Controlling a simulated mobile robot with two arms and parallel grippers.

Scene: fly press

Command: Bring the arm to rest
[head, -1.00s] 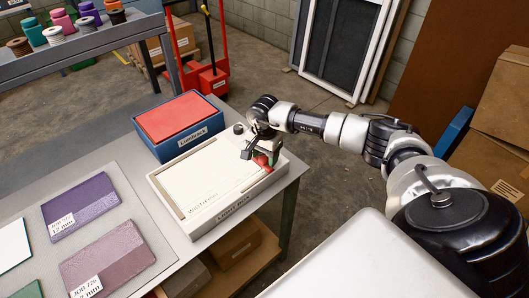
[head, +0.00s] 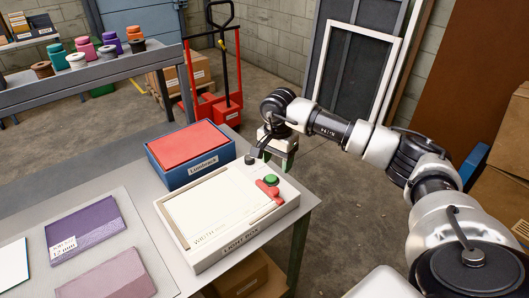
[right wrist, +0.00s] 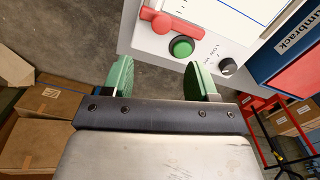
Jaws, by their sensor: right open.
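My right gripper (head: 280,162) is raised at the back right corner of the light box in the head view. In the right wrist view its two green fingers (right wrist: 160,82) stand apart with nothing between them. The light box (head: 233,248) lies on the table, with a pale lit top, a red lever (head: 268,190), a green button (head: 271,180) and a dark knob (head: 250,160). The lever and button also show in the right wrist view, beyond the fingertips and apart from them. My left gripper is not in view.
A blue box with a red top, labelled Lumbrack (head: 190,150), stands behind the light box. A shelf with spools (head: 90,75) and a red pallet jack (head: 215,105) stand behind. Cardboard boxes (right wrist: 45,105) are near the gripper's side.

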